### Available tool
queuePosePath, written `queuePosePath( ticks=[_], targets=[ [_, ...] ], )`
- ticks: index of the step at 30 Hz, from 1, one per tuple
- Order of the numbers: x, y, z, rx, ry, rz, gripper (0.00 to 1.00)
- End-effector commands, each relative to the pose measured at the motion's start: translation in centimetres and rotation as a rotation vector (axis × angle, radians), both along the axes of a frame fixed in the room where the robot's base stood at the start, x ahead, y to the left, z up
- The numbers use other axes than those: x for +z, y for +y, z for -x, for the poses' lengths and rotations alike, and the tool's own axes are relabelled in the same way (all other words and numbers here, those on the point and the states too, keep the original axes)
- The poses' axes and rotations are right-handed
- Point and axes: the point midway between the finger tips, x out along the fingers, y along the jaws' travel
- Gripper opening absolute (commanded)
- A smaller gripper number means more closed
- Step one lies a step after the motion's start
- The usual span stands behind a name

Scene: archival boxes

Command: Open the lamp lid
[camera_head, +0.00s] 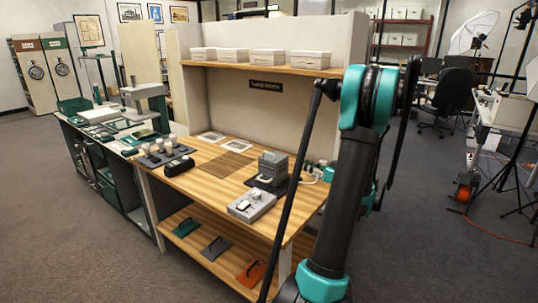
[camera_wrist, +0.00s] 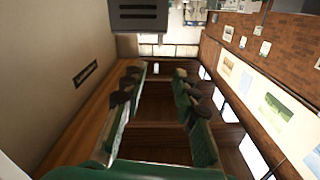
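A grey box-shaped housing (camera_head: 273,166) stands on a dark base on the right part of the wooden bench. It looks like the lamp, and its top looks closed. In the wrist view a dark grey slotted block (camera_wrist: 138,15), probably the same housing, shows at the top edge, cut off by the frame. My gripper (camera_wrist: 160,70) shows there with its two green and black fingers apart and nothing between them. The block lies beyond the fingertips, apart from them. In the head view my arm hides most of the gripper, at the right of the housing.
A light grey device (camera_head: 251,205) sits at the bench's front edge. A rack of knobbed pieces (camera_head: 160,152) and a black case (camera_head: 179,166) lie to the left. White boxes (camera_head: 267,58) line the shelf above. Coloured trowel-like tools (camera_head: 215,248) lie on the lower shelf.

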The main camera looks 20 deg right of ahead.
Motion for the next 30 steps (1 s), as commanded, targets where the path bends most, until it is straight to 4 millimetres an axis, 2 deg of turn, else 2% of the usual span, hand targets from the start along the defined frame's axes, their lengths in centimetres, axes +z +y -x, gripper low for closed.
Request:
queuePosePath(
  ticks=[5, 24, 30],
  targets=[
    [0.0, 1.3, -1.6, 0.004, -0.001, 0.0, 0.29],
    [0.0, 8.5, -11.5, 0.004, 0.001, -0.001, 0.29],
    [0.0, 9.8, -13.3, 0.002, 0.001, 0.0, 0.29]
  ],
)
